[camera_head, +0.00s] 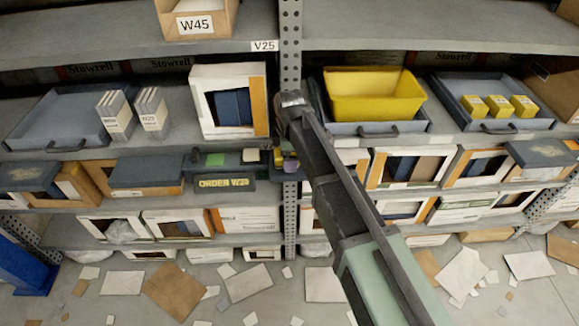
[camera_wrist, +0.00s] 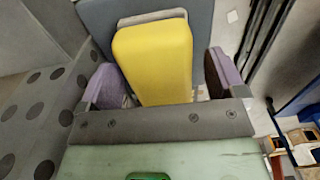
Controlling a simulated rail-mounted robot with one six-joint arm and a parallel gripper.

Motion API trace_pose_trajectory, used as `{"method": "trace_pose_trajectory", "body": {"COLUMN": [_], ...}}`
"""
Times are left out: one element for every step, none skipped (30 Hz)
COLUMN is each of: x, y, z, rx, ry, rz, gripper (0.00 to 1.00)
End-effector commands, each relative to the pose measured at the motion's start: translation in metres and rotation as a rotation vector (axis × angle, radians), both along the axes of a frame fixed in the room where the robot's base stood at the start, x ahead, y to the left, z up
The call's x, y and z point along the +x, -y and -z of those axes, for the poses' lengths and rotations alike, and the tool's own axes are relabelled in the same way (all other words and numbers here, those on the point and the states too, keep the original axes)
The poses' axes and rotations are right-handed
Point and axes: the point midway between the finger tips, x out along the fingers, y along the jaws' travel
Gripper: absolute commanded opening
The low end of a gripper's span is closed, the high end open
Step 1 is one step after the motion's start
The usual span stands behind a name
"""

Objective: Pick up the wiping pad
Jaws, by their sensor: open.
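A yellow block (camera_wrist: 153,60), which looks like the wiping pad, lies between the two purple-padded fingers of my gripper (camera_wrist: 165,78) in the wrist view. The fingers are open, with a visible gap at the right of the block; at the left, I cannot tell whether finger and block touch. A pale edge shows at the block's far end, and a blue-grey surface (camera_wrist: 202,18) lies beneath. In the head view my gripper (camera_head: 286,162) is at the middle shelf by the upright, and my arm mostly hides the block.
A dark tray labelled ORDER W39 (camera_head: 226,184) lies left of my gripper, with a green item (camera_head: 215,160). A perforated upright (camera_head: 290,60) stands close by. A yellow bin (camera_head: 372,94) sits above right, and open-fronted boxes (camera_head: 405,168) fill the shelf at right. Papers litter the floor.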

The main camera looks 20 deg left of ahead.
Motion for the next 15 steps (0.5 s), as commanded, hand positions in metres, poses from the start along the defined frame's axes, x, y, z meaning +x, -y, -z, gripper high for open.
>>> {"method": "trace_pose_trajectory", "body": {"x": [0.0000,0.0000,0.0000,0.0000,0.0000,0.0000,0.0000,0.0000,0.0000,0.0000,0.0000,0.0000,0.0000,0.0000,0.0000], "y": [0.0001,0.0001,0.0001,0.0001,0.0001,0.0001,0.0001,0.0001,0.0001,0.0001,0.0001,0.0001,0.0001,0.0001,0.0001], "z": [0.0007,-0.0007,-0.0014,-0.0016,-0.0016,-0.0017,-0.0017,-0.0017,-0.0017,-0.0017,-0.0017,-0.0017,-0.0017,-0.0017,-0.0017], "rx": [0.000,0.000,0.000,0.000,0.000,0.000,0.000,0.000,0.000,0.000,0.000,0.000,0.000,0.000,0.000], "ry": [0.000,0.000,0.000,0.000,0.000,0.000,0.000,0.000,0.000,0.000,0.000,0.000,0.000,0.000,0.000], "rz": [0.000,0.000,0.000,0.000,0.000,0.000,0.000,0.000,0.000,0.000,0.000,0.000,0.000,0.000,0.000], "gripper": [0.89,0.89,0.89,0.89,0.89,0.83,0.79,0.74,0.68,0.63,0.59,0.53,0.48,0.43,0.37]}}
